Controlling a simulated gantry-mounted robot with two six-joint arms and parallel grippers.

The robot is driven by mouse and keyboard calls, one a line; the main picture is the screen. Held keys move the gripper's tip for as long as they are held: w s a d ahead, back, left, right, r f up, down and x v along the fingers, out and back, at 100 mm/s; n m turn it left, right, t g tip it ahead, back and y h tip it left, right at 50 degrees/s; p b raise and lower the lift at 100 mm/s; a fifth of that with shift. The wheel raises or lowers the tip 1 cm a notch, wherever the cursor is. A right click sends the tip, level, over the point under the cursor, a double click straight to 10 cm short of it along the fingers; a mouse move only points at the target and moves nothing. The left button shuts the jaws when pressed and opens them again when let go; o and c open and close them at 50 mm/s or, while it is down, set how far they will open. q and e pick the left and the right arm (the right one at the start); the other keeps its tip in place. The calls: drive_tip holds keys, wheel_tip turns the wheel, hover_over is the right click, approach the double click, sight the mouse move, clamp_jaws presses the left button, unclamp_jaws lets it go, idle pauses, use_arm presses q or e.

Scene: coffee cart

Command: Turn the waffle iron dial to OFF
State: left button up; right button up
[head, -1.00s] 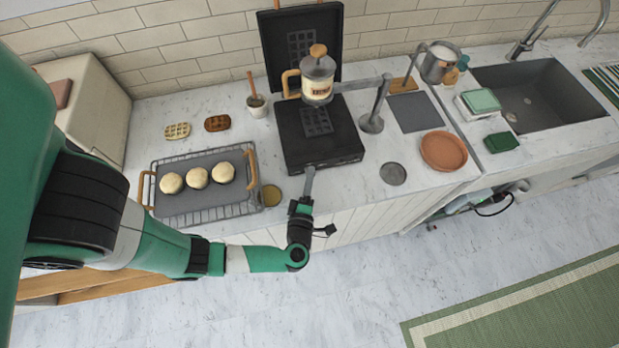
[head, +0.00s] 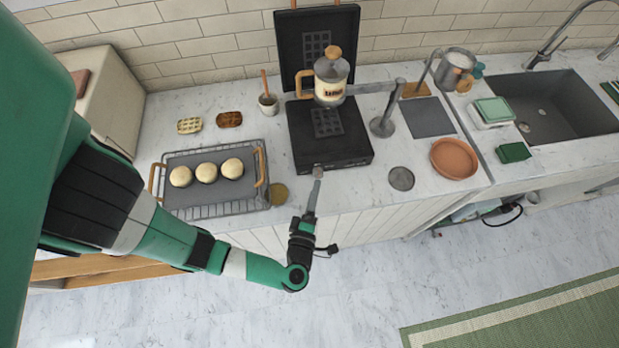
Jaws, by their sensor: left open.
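The black waffle iron (head: 355,150) stands on the counter with its lid (head: 340,32) raised and its square grid plate (head: 326,123) showing. My left gripper (head: 316,185) reaches up from the floor side, its narrow grey fingers pointing at the front face of the iron, left of centre. It is open, with no object seen in it. A small grey spot at the fingertips, by the iron's front edge, may be the dial (head: 318,170). I cannot read its marks or setting, nor tell whether the fingers touch it. My right gripper is out of view.
A rack with a tray (head: 215,200) of three buns and a round tan lid (head: 277,194) lie left of the iron. A terracotta dish (head: 454,158) is right.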

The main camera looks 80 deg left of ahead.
use_arm(q)
drive_tip(key=v, duration=0.6)
drive_tip(key=shift+s+d, duration=0.2)
drive_tip(key=shift+d, duration=0.05)
